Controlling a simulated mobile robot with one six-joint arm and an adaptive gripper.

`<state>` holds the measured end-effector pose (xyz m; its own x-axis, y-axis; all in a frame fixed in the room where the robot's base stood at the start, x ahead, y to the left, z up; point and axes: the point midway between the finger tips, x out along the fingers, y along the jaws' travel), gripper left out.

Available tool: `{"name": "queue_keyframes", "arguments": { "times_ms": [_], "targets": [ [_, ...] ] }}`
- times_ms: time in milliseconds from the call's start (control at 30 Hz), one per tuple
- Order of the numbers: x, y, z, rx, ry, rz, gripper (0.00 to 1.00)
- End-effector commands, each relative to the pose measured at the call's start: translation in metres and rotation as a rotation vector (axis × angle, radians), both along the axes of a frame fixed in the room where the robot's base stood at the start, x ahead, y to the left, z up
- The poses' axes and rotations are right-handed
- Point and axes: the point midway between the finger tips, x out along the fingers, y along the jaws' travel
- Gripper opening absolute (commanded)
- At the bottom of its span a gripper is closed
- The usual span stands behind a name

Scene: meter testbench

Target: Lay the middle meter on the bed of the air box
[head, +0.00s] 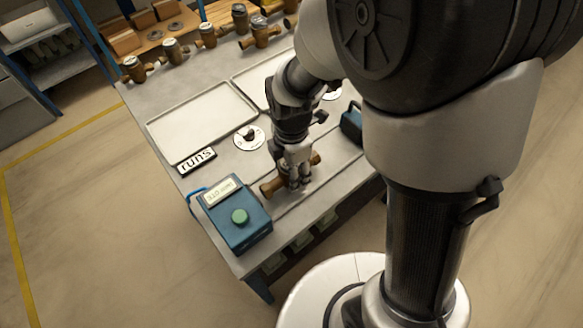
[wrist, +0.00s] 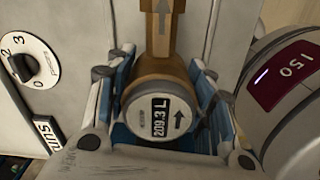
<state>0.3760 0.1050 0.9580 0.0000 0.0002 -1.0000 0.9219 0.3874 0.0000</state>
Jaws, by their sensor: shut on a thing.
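My gripper (head: 293,180) is shut on a brass meter (head: 270,187), low over the front part of the table. In the wrist view the meter (wrist: 162,108) lies between my fingers, its round face reading 209.3 L and its brass pipe pointing up the picture. In the head view its pipe ends stick out on both sides of my gripper. A blue box (head: 231,217) with a display and green button stands left of it. I cannot tell whether this is the air box, or whether the meter touches a bed; my fingers hide its underside.
Several brass meters (head: 206,34) stand along the table's back. A dark blue object (head: 352,123) is to the right.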

Motion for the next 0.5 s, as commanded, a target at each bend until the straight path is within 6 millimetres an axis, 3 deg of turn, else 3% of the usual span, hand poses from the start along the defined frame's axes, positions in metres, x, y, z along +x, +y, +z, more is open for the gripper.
{"name": "queue_keyframes", "arguments": {
  "times_ms": [367, 500],
  "targets": [
    [0.0003, 0.0001, 0.0005, 0.0, -0.001, 0.0, 0.71],
    [0.0001, 0.0, 0.0004, 0.0, 0.0, 0.0, 0.72]
  ]
}}
